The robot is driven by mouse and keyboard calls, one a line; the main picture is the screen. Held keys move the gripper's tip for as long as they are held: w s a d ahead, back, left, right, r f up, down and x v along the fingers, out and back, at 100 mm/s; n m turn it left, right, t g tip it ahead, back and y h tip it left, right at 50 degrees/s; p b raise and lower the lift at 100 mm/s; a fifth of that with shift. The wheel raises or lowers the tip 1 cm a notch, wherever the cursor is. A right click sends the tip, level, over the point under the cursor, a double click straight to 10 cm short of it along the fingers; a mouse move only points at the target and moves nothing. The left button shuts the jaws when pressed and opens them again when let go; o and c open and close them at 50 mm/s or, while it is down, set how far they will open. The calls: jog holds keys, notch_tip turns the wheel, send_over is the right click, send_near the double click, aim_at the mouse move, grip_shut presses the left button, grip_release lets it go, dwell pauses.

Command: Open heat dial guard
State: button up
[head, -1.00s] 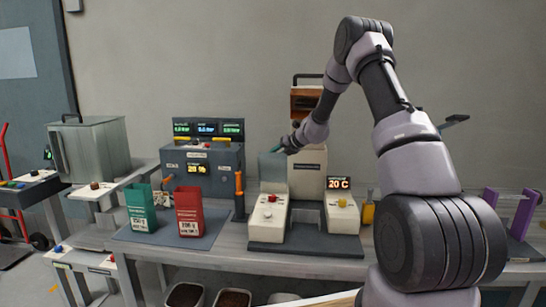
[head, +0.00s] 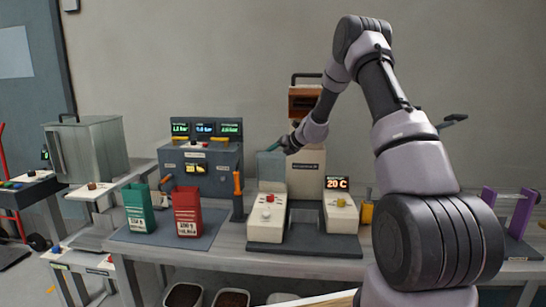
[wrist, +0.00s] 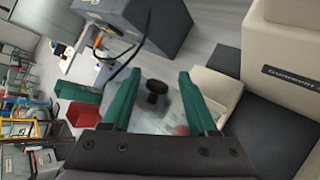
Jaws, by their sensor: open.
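A clear, see-through guard panel (head: 271,165) stands upright at the back of the left white control box (head: 262,222), which has a red knob (head: 270,198) on top. In the wrist view the clear panel (wrist: 143,118) lies beyond my fingers, with a black knob (wrist: 156,93) on it and a blurred red spot seen through it. My gripper (wrist: 160,73) is open, its green fingers on either side of the black knob; contact cannot be told. In the head view my gripper (head: 279,146) is at the panel's top edge, small and partly hidden by my wrist.
To the left are a blue-grey machine (head: 200,167), a green container (head: 139,209) and a red container (head: 187,212).

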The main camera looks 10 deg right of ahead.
jog(key=s+d, duration=0.8)
jog(key=s, duration=0.1)
jog(key=shift+s+d+r, duration=0.2)
jog(key=shift+s+d, duration=0.05)
jog(key=shift+d, duration=0.05)
